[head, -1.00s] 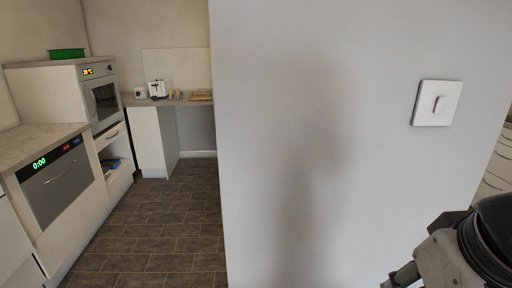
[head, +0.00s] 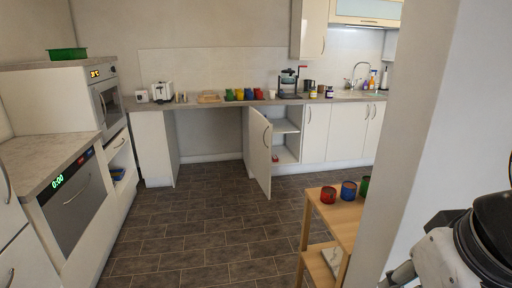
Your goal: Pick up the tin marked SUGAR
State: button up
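I cannot make out a tin marked SUGAR; any lettering is too small to read. Several coloured mugs or tins, among them a red one (head: 260,94), stand in a row on the far counter (head: 215,103). A red container (head: 328,195) and a blue container (head: 348,191) stand on a wooden shelf unit (head: 330,222), with a green one (head: 365,187) partly hidden by the wall. Small jars (head: 328,92) stand farther right on the far counter. Part of my arm shows at the lower right; my gripper's fingers are not in view.
A cabinet door (head: 258,150) stands open under the far counter. A white wall edge (head: 415,130) is close on the right. The oven (head: 108,108) and left counter (head: 50,160) line the left. The tiled floor (head: 200,235) between is clear.

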aim_at(313, 94)
jog(key=i+j, duration=0.25)
jog(key=i+j+z, duration=0.1)
jog(key=i+j, duration=0.15)
jog(key=j, duration=0.2)
jog(key=i+j, duration=0.25)
jog(key=j, duration=0.15)
jog(key=i+j+z, duration=0.15)
jog(key=j, duration=0.25)
jog(key=i+j+z, duration=0.15)
jog(key=i+j, duration=0.55)
jog(key=i, duration=0.2)
jog(key=i+j+z, duration=0.1)
jog(key=i+j, duration=0.85)
jog(key=j, duration=0.15)
jog(key=i+j+z, duration=0.1)
jog(key=i+j, duration=0.35)
jog(key=j, duration=0.2)
jog(key=i+l+z, duration=0.15)
jog(key=z, duration=0.25)
jog(key=i+z, duration=0.15)
jog(key=z, duration=0.2)
jog(key=i+l+z, duration=0.1)
jog(key=i+z, duration=0.25)
jog(key=i, duration=0.45)
jog(key=i+l, duration=0.1)
jog(key=i, duration=1.3)
jog(key=i+u, duration=0.1)
jog(key=i, duration=1.3)
